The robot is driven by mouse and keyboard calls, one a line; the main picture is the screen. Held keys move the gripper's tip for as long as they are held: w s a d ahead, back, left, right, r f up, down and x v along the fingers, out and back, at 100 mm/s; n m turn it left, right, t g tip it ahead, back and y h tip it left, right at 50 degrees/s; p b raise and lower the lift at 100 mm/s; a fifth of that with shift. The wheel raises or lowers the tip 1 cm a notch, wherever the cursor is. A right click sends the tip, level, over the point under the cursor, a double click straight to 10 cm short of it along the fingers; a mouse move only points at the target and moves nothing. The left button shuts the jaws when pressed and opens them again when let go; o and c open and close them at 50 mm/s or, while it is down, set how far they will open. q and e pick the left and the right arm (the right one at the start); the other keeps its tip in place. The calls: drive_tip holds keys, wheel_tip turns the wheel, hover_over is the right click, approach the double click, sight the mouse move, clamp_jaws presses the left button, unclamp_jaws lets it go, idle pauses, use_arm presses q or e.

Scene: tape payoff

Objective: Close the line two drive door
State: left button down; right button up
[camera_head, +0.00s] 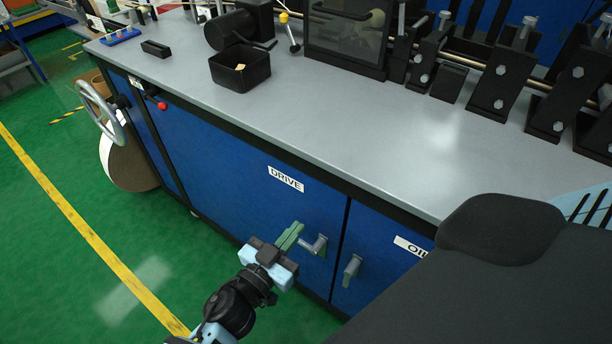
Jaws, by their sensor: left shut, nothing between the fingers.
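The blue drive door (235,185), with a white "DRIVE" label (286,179), is in the cabinet front below the grey worktop. It looks flush with the front, with no clear gap at its right seam. Its grey lever handle (317,246) is near its lower right. My left gripper (291,236) is shut and empty, its green fingers just left of the handle and in front of the door. I cannot tell whether they touch the handle or door. My right gripper is not in view.
Right of the drive door is another blue door with a partly hidden "OIL" label (410,246) and its own handle (351,270). A handwheel (104,112) and a large roll (128,163) are at the cabinet's left end. Green floor (130,250) is clear at left.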

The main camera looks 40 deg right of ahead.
use_arm(q)
drive_tip(key=p+v, duration=0.1)
drive_tip(key=v, duration=0.6)
drive_tip(key=shift+a, duration=0.3)
